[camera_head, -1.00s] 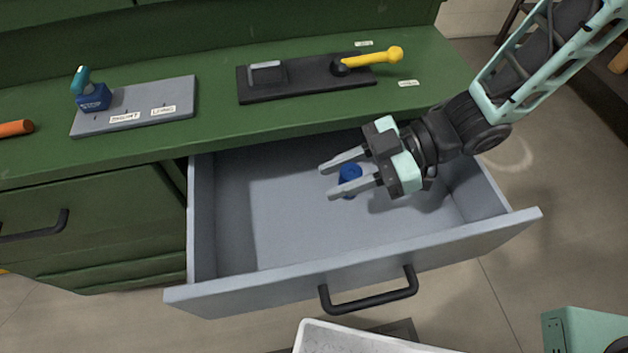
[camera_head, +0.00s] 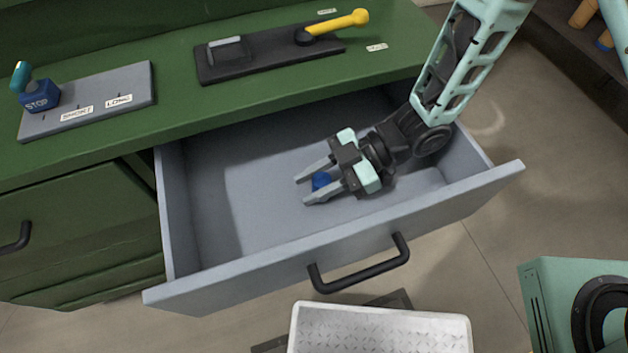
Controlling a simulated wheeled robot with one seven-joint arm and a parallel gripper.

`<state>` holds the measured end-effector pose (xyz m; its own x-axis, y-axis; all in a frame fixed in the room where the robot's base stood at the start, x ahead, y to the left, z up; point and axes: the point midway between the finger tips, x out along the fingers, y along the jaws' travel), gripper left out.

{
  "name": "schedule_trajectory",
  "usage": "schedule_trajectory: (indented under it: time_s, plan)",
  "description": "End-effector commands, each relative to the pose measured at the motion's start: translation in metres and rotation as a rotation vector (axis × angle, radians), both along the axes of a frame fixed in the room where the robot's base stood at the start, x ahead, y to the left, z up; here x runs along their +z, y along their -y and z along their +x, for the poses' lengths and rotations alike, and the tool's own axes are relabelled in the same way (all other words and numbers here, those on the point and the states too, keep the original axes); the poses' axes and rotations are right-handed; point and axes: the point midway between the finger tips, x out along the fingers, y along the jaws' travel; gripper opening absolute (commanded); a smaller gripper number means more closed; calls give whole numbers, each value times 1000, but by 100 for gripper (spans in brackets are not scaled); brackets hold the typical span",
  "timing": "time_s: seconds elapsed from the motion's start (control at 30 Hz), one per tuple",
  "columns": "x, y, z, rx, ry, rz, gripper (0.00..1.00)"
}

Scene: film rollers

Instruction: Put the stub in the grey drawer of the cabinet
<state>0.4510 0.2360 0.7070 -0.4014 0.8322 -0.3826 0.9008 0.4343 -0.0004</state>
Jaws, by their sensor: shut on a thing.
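The grey drawer (camera_head: 225,215) of the green cabinet is pulled out, and its floor shows bare around my gripper. My gripper (camera_head: 309,189) is inside the drawer's space, reaching in from the right with its fingers pointing left. It is shut on a small blue stub (camera_head: 321,181), which shows between the two grey fingers. The fingers partly cover the stub. I cannot tell whether the stub touches the drawer floor.
The drawer front with its black handle (camera_head: 360,276) stands near me. On the green top are a grey board (camera_head: 90,105) with a blue block and a black board (camera_head: 270,62) with a yellow-handled lever. A white textured step (camera_head: 380,330) is below the drawer.

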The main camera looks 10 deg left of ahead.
Motion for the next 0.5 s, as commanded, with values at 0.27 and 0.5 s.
schedule_trajectory:
  time_s: [0.27, 0.5]
  plan:
    - [-3, 0, 0, 0, 0, 0, 40]
    - [-2, 0, 0, 0, 0, 0, 53]
